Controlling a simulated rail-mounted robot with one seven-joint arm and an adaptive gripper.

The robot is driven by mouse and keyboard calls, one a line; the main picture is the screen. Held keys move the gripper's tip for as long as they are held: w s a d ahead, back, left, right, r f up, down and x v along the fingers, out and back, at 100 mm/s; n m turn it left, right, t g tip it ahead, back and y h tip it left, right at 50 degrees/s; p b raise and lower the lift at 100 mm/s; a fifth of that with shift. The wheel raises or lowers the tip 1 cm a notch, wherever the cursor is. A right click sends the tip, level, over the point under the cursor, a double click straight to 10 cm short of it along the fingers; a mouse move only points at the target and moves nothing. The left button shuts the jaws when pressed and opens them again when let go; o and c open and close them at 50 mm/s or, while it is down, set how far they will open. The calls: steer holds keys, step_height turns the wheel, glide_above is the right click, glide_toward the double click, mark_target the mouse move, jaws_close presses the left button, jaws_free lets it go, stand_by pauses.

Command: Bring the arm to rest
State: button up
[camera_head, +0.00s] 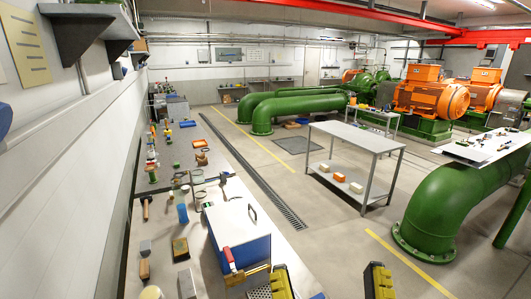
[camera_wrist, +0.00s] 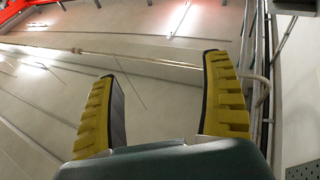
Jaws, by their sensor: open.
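My gripper (camera_head: 331,275) is at the bottom edge of the head view, to the right of the workbench's near end. Its two yellow and black fingers stand wide apart with nothing between them. In the wrist view my gripper (camera_wrist: 161,65) also shows open and empty. Beyond its fingertips there are only pale ceiling panels, red beams and pipes, so the fingers point upward. Most of my arm is out of view.
A long workbench (camera_head: 219,165) along the left wall carries many tools. A blue and white case (camera_head: 240,225) stands near its close end. A grey table (camera_head: 355,137) stands mid-floor. Large green pipes (camera_head: 432,208) are at right. Open floor lies between them.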

step_height(320, 180, up, 23)
steer(key=p, duration=2.1)
steer(key=shift+f+m+t+p, duration=0.2)
steer(key=shift+m+t+p, duration=0.1)
steer(key=shift+p, duration=0.05)
